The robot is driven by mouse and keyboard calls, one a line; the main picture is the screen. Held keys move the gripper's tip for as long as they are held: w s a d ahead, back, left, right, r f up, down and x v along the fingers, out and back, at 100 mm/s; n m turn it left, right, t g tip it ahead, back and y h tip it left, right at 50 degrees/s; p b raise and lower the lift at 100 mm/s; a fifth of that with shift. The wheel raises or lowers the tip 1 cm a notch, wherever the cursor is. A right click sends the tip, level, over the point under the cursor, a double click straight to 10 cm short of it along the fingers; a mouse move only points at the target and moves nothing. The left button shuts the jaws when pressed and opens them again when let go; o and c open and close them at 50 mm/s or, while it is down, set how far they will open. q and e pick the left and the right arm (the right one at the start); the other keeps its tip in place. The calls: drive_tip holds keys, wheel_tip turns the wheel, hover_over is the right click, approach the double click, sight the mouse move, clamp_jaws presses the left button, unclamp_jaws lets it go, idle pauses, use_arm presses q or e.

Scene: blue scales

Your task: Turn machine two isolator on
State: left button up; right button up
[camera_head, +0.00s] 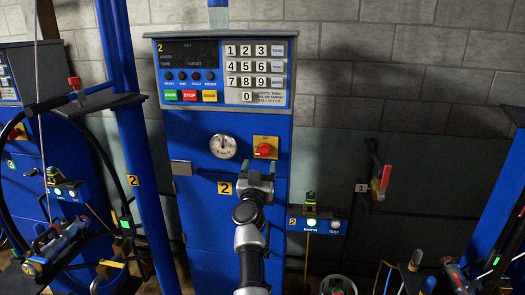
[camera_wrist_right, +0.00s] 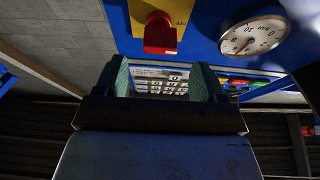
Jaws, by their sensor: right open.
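The machine two isolator is a red rotary knob (camera_head: 265,149) on a yellow plate (camera_head: 261,157), on the front of the blue column marked 2. My right gripper (camera_head: 261,172) is just below the plate, apart from the knob, and partly hides the column. In the right wrist view, the red knob (camera_wrist_right: 159,35) and yellow plate (camera_wrist_right: 178,12) are at the top centre, beyond the fingertips. The right gripper (camera_wrist_right: 162,75) is open, with nothing between its fingers. The knob's switch position is too small to read. My left gripper is not in view.
A round gauge (camera_head: 223,146) is left of the isolator. Above is a panel with a keypad (camera_head: 255,72) and coloured buttons (camera_head: 190,95). A small blue box (camera_head: 318,223) with a green light is at lower right. A red-handled lever (camera_head: 382,180) is on the wall.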

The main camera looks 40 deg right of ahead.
sight(262, 155)
drive_tip(key=x, duration=0.6)
drive_tip(key=shift+w+d, duration=0.15)
drive_tip(key=shift+d, duration=0.1)
drive_tip(key=c, duration=0.9)
